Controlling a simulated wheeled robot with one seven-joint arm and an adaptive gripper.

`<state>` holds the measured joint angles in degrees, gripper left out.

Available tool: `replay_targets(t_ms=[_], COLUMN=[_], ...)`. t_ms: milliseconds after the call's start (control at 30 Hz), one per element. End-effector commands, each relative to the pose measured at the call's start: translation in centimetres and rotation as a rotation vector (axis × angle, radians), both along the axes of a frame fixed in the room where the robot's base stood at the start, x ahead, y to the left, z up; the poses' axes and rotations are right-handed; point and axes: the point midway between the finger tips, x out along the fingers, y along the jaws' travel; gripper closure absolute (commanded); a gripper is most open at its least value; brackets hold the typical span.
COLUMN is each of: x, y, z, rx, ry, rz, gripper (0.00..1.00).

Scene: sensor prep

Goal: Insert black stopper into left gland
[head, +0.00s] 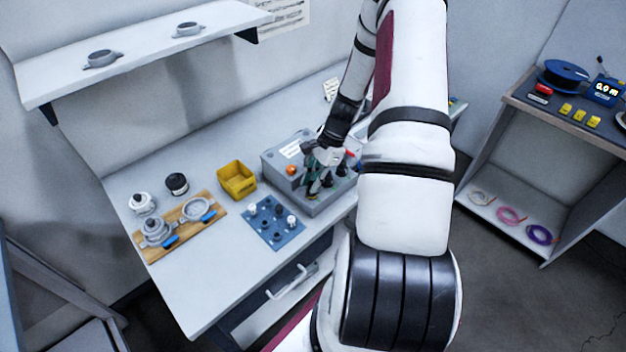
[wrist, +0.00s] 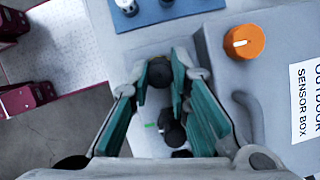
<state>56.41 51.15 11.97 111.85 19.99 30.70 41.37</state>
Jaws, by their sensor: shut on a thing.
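My gripper (wrist: 160,68) has teal fingers, closed at their tips on a dark round piece that looks like the black stopper (wrist: 160,73). Dark glands (head: 341,167) stand on the box's front step. A dark gland (wrist: 172,132) also shows between the fingers in the wrist view. The left gland is largely hidden by my fingers. I cannot tell whether the stopper touches it.
A blue mat (head: 288,239) with several small stoppers lies in front of the box. A yellow bin (head: 237,181) and a wooden board (head: 180,248) with fittings stand left.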

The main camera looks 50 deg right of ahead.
Motion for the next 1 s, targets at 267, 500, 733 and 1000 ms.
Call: replay_targets(t_ms=[267, 500, 733, 1000], x=[-0.01, -0.03, -0.02, -0.01], y=[0.00, 0.01, 0.01, 0.01], z=[-0.34, -0.32, -0.31, -0.30], rx=[0.000, 0.000, 0.000, 0.000], ry=[0.000, 0.000, 0.000, 0.000], rz=[0.000, 0.000, 0.000, 0.000], gripper=[1.00, 0.67, 0.59, 0.59])
